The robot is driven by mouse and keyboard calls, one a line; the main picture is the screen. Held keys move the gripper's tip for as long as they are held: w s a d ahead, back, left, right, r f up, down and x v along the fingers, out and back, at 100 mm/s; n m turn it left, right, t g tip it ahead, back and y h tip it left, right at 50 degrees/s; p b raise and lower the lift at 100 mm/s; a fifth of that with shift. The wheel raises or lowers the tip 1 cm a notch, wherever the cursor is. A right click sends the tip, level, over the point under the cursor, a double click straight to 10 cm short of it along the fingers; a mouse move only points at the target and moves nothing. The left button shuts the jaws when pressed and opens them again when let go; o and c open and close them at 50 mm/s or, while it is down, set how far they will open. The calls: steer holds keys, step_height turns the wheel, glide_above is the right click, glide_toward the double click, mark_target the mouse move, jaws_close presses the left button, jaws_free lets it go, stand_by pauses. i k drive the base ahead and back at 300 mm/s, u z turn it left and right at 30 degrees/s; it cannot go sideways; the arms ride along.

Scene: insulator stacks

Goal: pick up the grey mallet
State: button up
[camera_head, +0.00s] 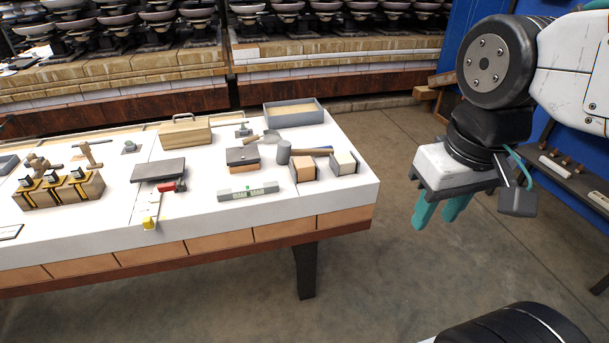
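The grey mallet (284,152) lies near the right end of the white table.
The white table (345,196) also bears two blocks (303,170), a green-labelled level (248,191), a dark-topped box (242,158), a grey tray (293,112) and a wooden toolbox (185,134). Clear floor (370,270) lies right of the table. Insulator stacks stand behind.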

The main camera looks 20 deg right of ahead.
mark_target(284, 150)
steer(key=z, duration=0.4)
steer(key=k, duration=0.15)
steer(key=u, duration=1.6)
steer(key=i, duration=1.4)
steer(key=z, duration=0.95)
steer(key=i, duration=0.55)
steer(key=z, duration=0.6)
